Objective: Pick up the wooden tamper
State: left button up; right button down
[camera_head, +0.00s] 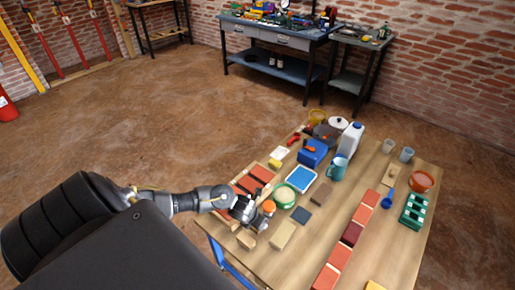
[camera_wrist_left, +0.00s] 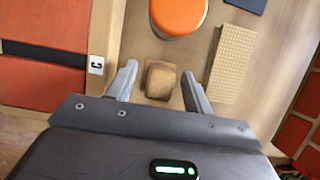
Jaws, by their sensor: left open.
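A small brown wooden block (camera_wrist_left: 160,80), which looks like the wooden tamper, is between the two fingertips of my left gripper (camera_wrist_left: 155,82) in the left wrist view. Gaps show on both sides of it, and the fingers are open. In the head view the wooden piece (camera_head: 246,240) is at the table's near edge, just beyond my left gripper (camera_head: 243,222). Its lower part is hard to make out. My right gripper is not in view.
On the wooden table (camera_head: 318,248), a tan ribbed block (camera_wrist_left: 230,62) lies right of the wooden piece, and an orange round thing (camera_wrist_left: 178,16) is beyond it. Orange-red panels (camera_wrist_left: 45,80) lie to the left. A row of red bricks (camera_head: 351,233) runs along the table.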

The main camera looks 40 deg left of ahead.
pick_arm(q)
jog(key=c, duration=1.1)
jog(key=shift+o, duration=0.2)
jog(key=shift+r, duration=0.15)
jog(key=shift+r, duration=0.25)
notch_tip(320, 180, up, 2)
jog(key=shift+w+r+p, duration=0.1)
jog(key=shift+r+p, duration=0.05)
jog(key=shift+p, duration=0.35)
jog(key=s+a+r, duration=0.4)
jog(key=s+r, duration=0.6)
jog(key=s, duration=0.3)
jog(key=shift+s+a+b, duration=0.15)
jog(key=shift+s+b, duration=0.1)
jog(key=shift+b, duration=0.1)
